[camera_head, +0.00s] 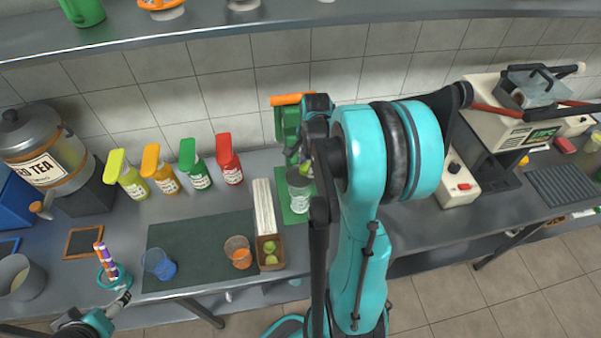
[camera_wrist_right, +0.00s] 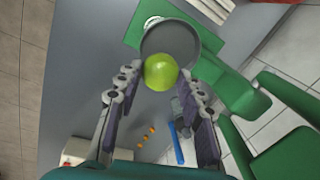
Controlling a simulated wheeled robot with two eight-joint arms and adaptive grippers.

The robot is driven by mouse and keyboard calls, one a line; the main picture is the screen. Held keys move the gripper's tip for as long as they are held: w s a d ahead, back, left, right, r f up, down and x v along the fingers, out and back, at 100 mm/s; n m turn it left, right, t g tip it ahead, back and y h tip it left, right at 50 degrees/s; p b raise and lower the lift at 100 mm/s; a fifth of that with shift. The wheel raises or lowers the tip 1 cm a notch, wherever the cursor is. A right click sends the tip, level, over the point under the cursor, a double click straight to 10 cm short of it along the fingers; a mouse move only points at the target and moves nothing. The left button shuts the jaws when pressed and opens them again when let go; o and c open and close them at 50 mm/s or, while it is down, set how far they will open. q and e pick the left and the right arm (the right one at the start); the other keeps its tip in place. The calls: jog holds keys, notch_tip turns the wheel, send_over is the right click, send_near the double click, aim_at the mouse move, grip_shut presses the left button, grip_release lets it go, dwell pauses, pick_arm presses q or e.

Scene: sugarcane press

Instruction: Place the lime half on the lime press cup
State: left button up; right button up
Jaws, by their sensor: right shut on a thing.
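My right gripper (camera_wrist_right: 158,74) is shut on a green lime half (camera_wrist_right: 160,72), its rounded skin side toward the wrist camera. In the head view the lime half (camera_head: 307,171) is mostly hidden by my right arm. In the wrist view a round grey cup (camera_wrist_right: 193,42) on a green base lies just beyond the lime half and overlaps it; I cannot tell if they touch. The green press (camera_head: 288,122) with an orange handle stands at the wall, partly behind my right gripper.
A wooden box (camera_head: 269,264) with green limes stands left of my right arm. Several coloured bottles (camera_head: 196,176) line the wall. Two tumblers (camera_head: 238,252) stand on a dark mat (camera_head: 198,232). A shelf (camera_head: 215,28) runs above. A beige machine (camera_head: 500,115) stands at the right.

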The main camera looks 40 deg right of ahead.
aim_at(301, 178)
jog(key=shift+w+a+f, duration=0.1)
jog(key=shift+w+f, duration=0.3)
jog(key=shift+w, duration=0.2)
jog(key=shift+w+a+f, duration=0.1)
jog(key=shift+w+f, duration=0.25)
jog(key=shift+w, duration=0.2)
jog(key=shift+a+f, duration=0.1)
jog(key=shift+f, duration=0.05)
notch_tip(301, 178, down, 4)
jog(key=shift+w+r+b, duration=0.1)
jog(key=shift+b, duration=0.35)
jog(key=o, duration=0.6)
jog(key=shift+o, duration=0.2)
